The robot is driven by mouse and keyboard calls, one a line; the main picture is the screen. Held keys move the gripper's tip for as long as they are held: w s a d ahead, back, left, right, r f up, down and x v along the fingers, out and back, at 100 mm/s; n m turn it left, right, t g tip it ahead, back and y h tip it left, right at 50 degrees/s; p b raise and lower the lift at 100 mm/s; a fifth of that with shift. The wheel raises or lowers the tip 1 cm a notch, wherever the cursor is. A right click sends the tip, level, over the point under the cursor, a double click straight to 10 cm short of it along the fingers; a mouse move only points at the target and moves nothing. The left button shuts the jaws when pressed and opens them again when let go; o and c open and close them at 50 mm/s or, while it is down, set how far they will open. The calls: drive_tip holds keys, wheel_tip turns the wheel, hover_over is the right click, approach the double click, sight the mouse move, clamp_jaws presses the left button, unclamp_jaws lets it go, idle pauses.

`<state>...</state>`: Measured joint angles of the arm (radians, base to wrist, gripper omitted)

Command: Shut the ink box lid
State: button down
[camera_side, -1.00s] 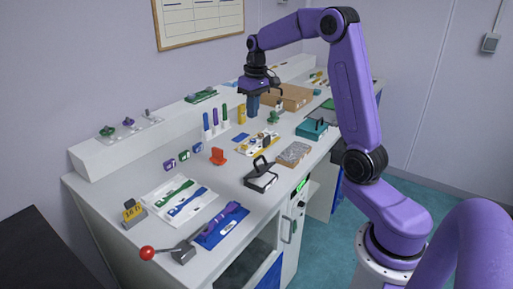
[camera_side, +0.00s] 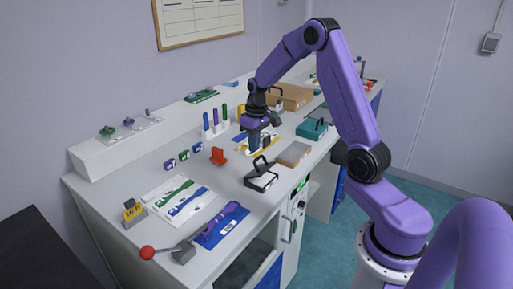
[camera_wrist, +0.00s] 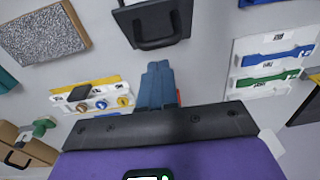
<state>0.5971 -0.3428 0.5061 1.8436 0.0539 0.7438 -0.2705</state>
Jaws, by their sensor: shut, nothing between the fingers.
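The ink box appears to be the small black-and-white box (camera_side: 261,180) near the bench's front edge. Its dark lid (camera_side: 262,166) seems raised at the back, with a black loop handle. In the wrist view the dark lid (camera_wrist: 135,12) is at the top centre, its handle pointing toward my fingers. My gripper (camera_side: 253,150) is low over the bench, behind the box and apart from it. Its blue fingers (camera_wrist: 158,68) are together and empty. The exact lid angle is hard to tell.
A block with a speckled top (camera_wrist: 45,33) lies to the box's right in the side view (camera_side: 293,154). A teal handled box (camera_side: 313,128) stands farther back. An orange-red part (camera_side: 218,156) and a white tray with round parts (camera_wrist: 95,97) are near my gripper.

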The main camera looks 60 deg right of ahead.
sight(267, 167)
drive_tip(key=shift+s+f, duration=0.5)
drive_tip(key=shift+f, duration=0.05)
drive_tip(key=shift+s, duration=0.15)
drive_tip(key=shift+s+t, duration=0.2)
drive_tip(key=shift+t, duration=0.2)
drive_tip(key=shift+s+f+t, duration=0.3)
drive_tip(key=shift+s+t, duration=0.6)
drive_tip(key=shift+s, duration=0.1)
drive_tip(key=shift+s+f, duration=0.5)
drive_tip(key=shift+s, duration=0.25)
drive_tip(key=shift+s+f, duration=0.45)
drive_tip(key=shift+s, duration=0.25)
